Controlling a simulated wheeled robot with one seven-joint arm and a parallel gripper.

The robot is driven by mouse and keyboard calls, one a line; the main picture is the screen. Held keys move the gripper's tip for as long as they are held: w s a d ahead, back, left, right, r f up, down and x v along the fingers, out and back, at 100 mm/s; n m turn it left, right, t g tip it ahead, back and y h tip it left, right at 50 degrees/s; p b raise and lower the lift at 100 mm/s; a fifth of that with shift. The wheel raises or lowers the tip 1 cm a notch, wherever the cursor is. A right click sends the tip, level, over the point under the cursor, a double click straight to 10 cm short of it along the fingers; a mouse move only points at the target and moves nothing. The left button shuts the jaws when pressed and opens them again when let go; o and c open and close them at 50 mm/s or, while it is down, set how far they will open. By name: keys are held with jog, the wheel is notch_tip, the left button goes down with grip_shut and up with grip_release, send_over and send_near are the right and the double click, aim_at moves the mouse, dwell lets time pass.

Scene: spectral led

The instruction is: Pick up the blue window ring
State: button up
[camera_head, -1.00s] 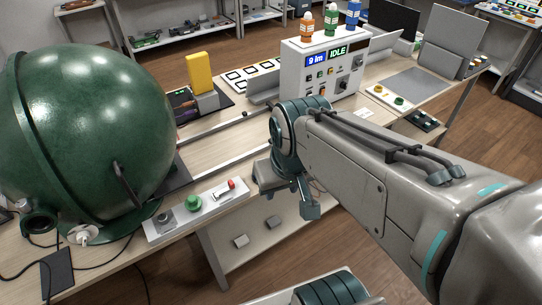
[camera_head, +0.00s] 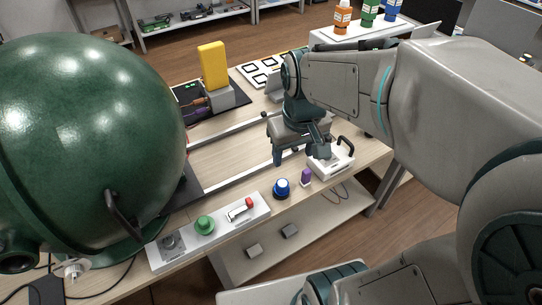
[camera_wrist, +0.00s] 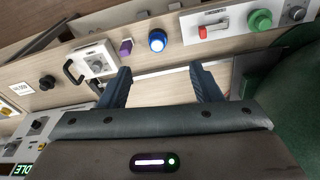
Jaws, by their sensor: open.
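The blue window ring (camera_head: 282,189) lies near the front edge of the wooden table, right of a white switch panel. In the wrist view it is a round blue piece with a pale centre (camera_wrist: 157,40), beyond the fingertips and roughly between their lines. My gripper (camera_head: 300,156) is over the table, behind the ring in the head view. In the wrist view the two dark fingers (camera_wrist: 160,70) are apart with nothing between them. The gripper is not touching the ring.
A small purple piece (camera_head: 306,176) and a white box with a black handle (camera_head: 335,160) are right of the ring. The switch panel (camera_head: 215,228) carries a green knob and red-tipped lever. A large green sphere (camera_head: 85,140) fills the left. Metal rails (camera_head: 235,178) cross the table.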

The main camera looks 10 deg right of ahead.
jog(key=w+f+n+g+b, duration=0.2)
jog(key=w+f+b, duration=0.2)
jog(key=w+f, duration=0.35)
send_over(282, 182)
jog(key=f, duration=0.9)
jog(key=shift+s+a+f, duration=0.15)
jog(key=shift+s+a, duration=0.05)
jog(key=shift+s, duration=0.2)
jog(key=shift+w+d+f, duration=0.1)
jog(key=shift+w+f, duration=0.1)
jog(key=shift+f, duration=1.15)
jog(key=shift+w+d+f, duration=0.1)
jog(key=shift+w+f, duration=0.1)
jog(key=shift+f, duration=1.15)
jog(key=shift+r, duration=0.1)
grip_shut()
jog(key=c, duration=1.3)
grip_release()
jog(key=shift+r, duration=0.5)
jog(key=shift+o, duration=0.2)
notch_tip(282, 182, up, 3)
jog(key=shift+f, duration=0.1)
jog(key=s+d+r, duration=0.7)
jog(key=d, duration=0.2)
jog(key=shift+s, duration=0.15)
